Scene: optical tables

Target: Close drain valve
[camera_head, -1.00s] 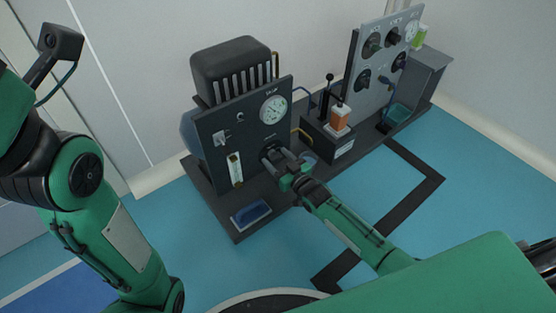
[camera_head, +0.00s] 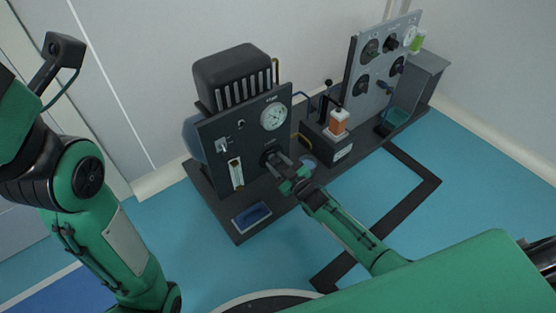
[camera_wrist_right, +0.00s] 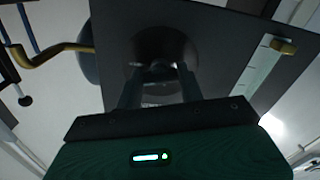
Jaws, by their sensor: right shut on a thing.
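A dark round knob (camera_head: 269,154) sits low on the right of the dark front panel (camera_head: 210,137), below a white dial gauge (camera_head: 274,116). Its label is too small to read, so I cannot tell for certain that it is the drain valve. My right gripper (camera_head: 279,162) is at this knob, shut on it. In the right wrist view the two fingers (camera_wrist_right: 158,80) reach up to the dark knob (camera_wrist_right: 162,48), one on each side; the fingers hide part of it. My left arm stands at the left of the head view, but its gripper is not visible.
A sight tube (camera_head: 236,173) and a small switch (camera_head: 222,145) are on the panel's left. A blue tray (camera_head: 251,215) lies on the base below. Blue floor is open in front.

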